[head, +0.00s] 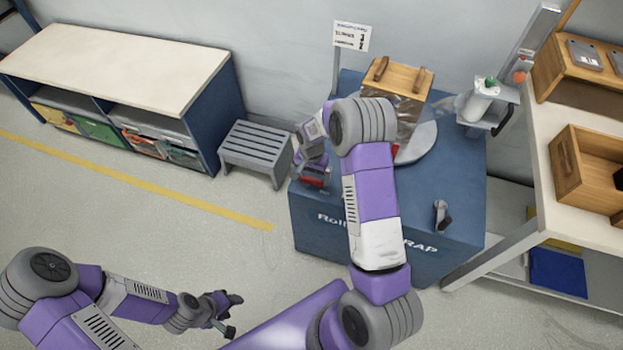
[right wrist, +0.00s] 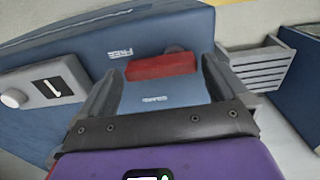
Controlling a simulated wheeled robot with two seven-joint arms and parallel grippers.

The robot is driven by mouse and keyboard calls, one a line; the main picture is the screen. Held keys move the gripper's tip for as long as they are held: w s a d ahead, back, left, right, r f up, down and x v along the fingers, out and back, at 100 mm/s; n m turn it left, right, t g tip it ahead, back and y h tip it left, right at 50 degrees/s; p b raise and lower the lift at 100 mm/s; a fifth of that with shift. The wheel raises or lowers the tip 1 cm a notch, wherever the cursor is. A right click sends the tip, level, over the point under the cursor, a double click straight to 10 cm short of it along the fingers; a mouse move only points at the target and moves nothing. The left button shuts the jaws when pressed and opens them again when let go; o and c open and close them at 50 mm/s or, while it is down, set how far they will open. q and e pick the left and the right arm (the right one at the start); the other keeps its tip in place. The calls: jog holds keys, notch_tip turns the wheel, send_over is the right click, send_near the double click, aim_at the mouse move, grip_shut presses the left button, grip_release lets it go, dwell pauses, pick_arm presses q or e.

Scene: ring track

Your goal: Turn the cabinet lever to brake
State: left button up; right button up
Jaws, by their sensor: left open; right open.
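The blue cabinet (head: 330,228) stands in the middle of the head view. A red lever handle (head: 316,179) is at its left end, partly covered by my right gripper (head: 312,160). In the right wrist view, the red handle (right wrist: 160,66) lies between the tips of my right gripper (right wrist: 160,78), which is open. Contact with the fingers cannot be told. A "FREE" label (right wrist: 122,53) is beside the handle on the blue face; another label (right wrist: 155,99) between the fingers is too small to read surely. My left gripper (head: 228,312) is open and empty, low over the floor.
A grey slatted stool (head: 255,148) stands left of the cabinet. A shelf table (head: 545,170) stands right. Floor at left is clear.

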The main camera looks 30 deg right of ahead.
jog(key=shift+f, duration=0.55)
jog(key=shift+c, duration=0.3)
jog(key=c, duration=0.7)
jog(key=shift+c, duration=0.2)
